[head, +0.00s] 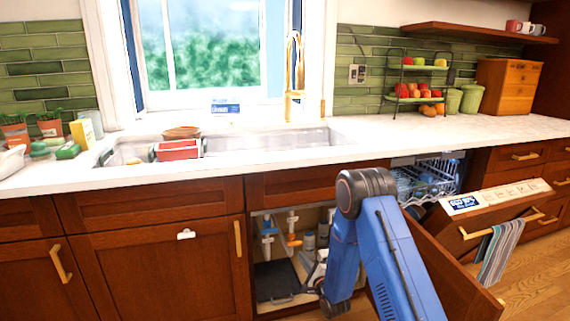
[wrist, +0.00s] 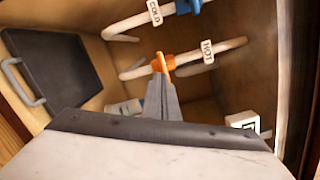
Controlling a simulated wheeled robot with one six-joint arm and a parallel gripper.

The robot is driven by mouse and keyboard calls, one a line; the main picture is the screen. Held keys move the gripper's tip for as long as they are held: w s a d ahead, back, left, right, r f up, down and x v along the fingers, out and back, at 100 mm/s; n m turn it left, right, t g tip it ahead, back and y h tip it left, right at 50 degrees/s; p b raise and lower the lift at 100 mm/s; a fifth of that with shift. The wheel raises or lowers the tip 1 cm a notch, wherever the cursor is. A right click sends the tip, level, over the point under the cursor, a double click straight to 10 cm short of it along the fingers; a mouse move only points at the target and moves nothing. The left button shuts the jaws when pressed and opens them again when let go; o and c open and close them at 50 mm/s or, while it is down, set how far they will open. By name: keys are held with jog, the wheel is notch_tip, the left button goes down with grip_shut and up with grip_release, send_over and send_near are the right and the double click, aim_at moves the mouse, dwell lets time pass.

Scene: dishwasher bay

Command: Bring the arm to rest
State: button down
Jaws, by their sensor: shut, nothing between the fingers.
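My gripper (wrist: 162,82) shows in the wrist view as two grey fingers closed together, with nothing between them. It points into the open cabinet under the sink. The orange valve handle (wrist: 163,63) on the pipe tagged HOT appears just beyond the fingertips; whether they touch cannot be told. In the head view my blue arm reaches down in front of the cabinet opening, and the gripper itself cannot be clearly made out there. The orange valve also shows in the head view (head: 291,241), left of my arm.
The blue valve (wrist: 187,6) is on the COLD pipe. A dark tray with a handle (wrist: 55,70) lies at the cabinet's left. The open cabinet door (head: 455,275) is right of my arm. Beyond it, the dishwasher door (head: 490,215) hangs open with a towel (head: 498,252).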

jog(key=s+d+r+n+g+h, duration=0.2)
jog(key=s+d+r+n, duration=0.15)
jog(key=r, duration=0.45)
jog(key=s+d+r+n+g+h, duration=0.1)
jog(key=s+d+r+n+h, duration=0.1)
jog(key=s+d+r, duration=0.5)
jog(key=s+d+r+n+g+h, duration=0.1)
jog(key=s+d+r+n+g, duration=0.15)
jog(key=r, duration=0.75)
jog(key=s+d+r+n+g+h, duration=0.1)
jog(key=s+d+r+n, duration=0.2)
jog(key=s, duration=0.6)
jog(key=s+d+r+n+g+h, duration=0.1)
jog(key=s+d+r+n+g, duration=0.15)
jog(key=s, duration=0.65)
jog(key=s+d+n+g, duration=0.2)
jog(key=s+n, duration=0.3)
jog(key=s, duration=2)
jog(key=shift+s+d+r+g, duration=0.2)
jog(key=shift+d+r+g, duration=0.15)
jog(key=shift+r+g, duration=0.1)
